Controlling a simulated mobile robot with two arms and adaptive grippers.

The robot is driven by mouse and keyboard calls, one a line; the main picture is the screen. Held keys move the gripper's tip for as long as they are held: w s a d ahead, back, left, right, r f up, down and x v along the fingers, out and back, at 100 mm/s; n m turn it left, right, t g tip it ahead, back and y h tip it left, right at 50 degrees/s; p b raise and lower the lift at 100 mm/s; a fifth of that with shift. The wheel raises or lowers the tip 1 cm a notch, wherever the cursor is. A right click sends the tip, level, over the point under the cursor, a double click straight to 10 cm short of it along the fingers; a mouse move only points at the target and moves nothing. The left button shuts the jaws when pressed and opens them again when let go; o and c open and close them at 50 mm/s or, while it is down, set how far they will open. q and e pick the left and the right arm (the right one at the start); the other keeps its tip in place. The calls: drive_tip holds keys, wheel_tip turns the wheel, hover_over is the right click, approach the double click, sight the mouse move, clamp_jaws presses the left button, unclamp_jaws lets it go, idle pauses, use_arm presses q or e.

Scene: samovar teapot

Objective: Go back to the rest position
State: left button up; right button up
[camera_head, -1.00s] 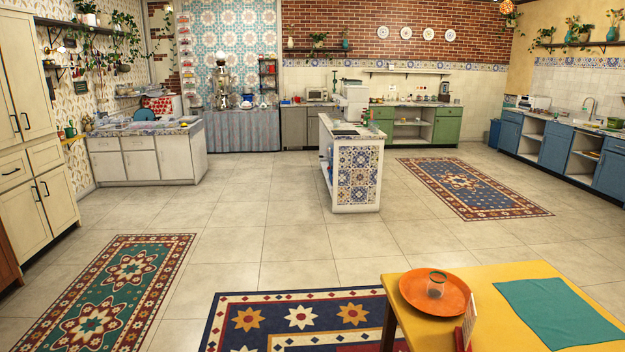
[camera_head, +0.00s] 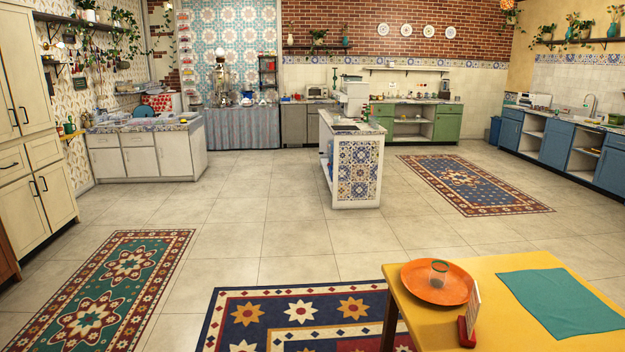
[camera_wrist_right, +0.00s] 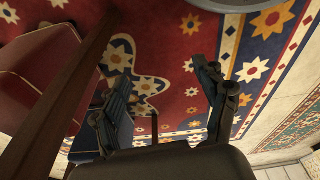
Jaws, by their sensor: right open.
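My right gripper (camera_wrist_right: 163,72) shows in the right wrist view with its two dark fingers apart. It is open, and nothing is between the fingers. Behind it is a red and blue patterned rug (camera_wrist_right: 178,95). My left gripper is in neither view. The head view shows neither arm. Far back, the metal samovar (camera_head: 221,78) stands on a counter with a striped curtain (camera_head: 243,130).
A yellow table (camera_head: 432,327) at the lower right holds an orange plate (camera_head: 415,285) with a glass (camera_head: 438,273) on it, a card in a red stand (camera_head: 468,331) and a teal cloth (camera_head: 566,303). A tiled island (camera_head: 358,176) stands mid-room. Open floor (camera_head: 290,235) lies around it.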

drive_tip(key=s+d+f+g+b, duration=0.1)
drive_tip(key=s+d+f+b, duration=0.1)
drive_tip(key=s+f, duration=1.3)
drive_tip(key=shift+d+f+b, duration=0.2)
drive_tip(key=shift+d+b, duration=0.1)
drive_tip(key=shift+d, duration=0.05)
